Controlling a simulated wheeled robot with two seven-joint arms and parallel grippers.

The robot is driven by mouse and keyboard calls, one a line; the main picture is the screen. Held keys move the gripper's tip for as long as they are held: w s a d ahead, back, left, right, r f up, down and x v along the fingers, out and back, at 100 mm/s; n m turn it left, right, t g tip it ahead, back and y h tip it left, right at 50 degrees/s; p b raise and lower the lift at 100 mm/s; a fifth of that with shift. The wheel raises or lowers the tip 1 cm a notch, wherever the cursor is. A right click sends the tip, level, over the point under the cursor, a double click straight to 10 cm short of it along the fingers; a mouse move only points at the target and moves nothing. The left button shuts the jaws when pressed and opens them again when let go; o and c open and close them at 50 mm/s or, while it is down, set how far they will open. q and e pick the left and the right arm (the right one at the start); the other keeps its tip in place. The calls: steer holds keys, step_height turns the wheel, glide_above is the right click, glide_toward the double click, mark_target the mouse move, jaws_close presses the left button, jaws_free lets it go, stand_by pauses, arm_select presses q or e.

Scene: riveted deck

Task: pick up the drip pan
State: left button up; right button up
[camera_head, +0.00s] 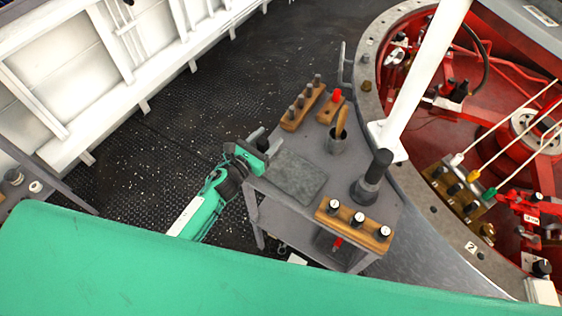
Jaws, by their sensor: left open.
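A flat grey rectangular pan, which looks like the drip pan (298,178), lies on the top of a grey cart (340,172), near its left edge. My left gripper (266,149) is open at the cart's upper left edge, just beyond the pan's upper left corner. Nothing shows between its fingers. I cannot tell whether a finger touches the pan or the cart. My right gripper is not in view.
On the cart stand wooden blocks with pegs (303,106), a cup with a wooden handle (337,143), a dark cylindrical tool (371,178) and a wooden block with knobs (354,225). A white post (420,80) rises at the right. Open deck (180,130) lies left.

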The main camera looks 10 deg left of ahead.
arm_select(q)
jaws_close()
